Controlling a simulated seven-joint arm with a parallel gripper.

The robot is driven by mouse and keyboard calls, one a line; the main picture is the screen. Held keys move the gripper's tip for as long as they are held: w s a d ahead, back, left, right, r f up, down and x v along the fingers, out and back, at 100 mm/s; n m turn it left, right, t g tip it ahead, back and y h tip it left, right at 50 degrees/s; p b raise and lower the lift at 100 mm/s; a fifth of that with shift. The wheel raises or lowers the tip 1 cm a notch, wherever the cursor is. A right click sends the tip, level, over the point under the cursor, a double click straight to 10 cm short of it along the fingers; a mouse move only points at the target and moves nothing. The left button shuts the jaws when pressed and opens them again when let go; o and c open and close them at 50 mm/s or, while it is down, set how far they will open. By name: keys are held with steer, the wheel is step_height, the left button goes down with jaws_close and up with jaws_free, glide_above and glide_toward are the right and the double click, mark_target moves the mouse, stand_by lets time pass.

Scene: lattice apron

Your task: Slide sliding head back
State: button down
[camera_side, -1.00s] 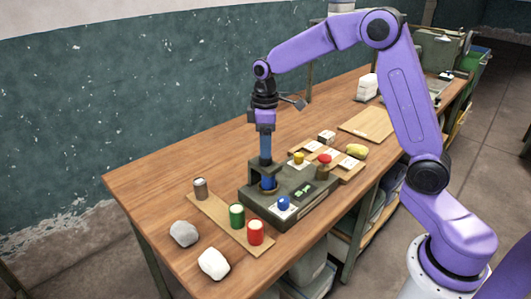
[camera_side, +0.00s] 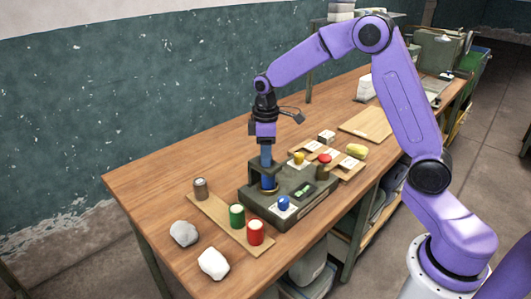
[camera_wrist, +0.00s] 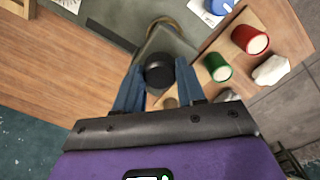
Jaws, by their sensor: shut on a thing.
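A dark green machine base (camera_side: 318,203) sits on the wooden bench. My gripper (camera_side: 266,159) points down at the top of the head. In the wrist view its blue fingers (camera_wrist: 158,80) lie on both sides of the knob, shut on it. The fingertips' contact is partly hidden.
A wooden strip in front left carries a green can (camera_side: 237,216), a red can (camera_side: 255,232) and a brown can (camera_side: 200,188). Two pale stones lie nearby. Blue, yellow and red knobs stand on or by the base.

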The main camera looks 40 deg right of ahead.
steer(key=d, duration=0.9)
steer(key=c, duration=0.7)
jaws_free()
steer(key=shift+d, duration=0.1)
steer(key=shift+o, duration=0.2)
step_height(320, 180, up, 18)
steer(key=shift+f, duration=0.25)
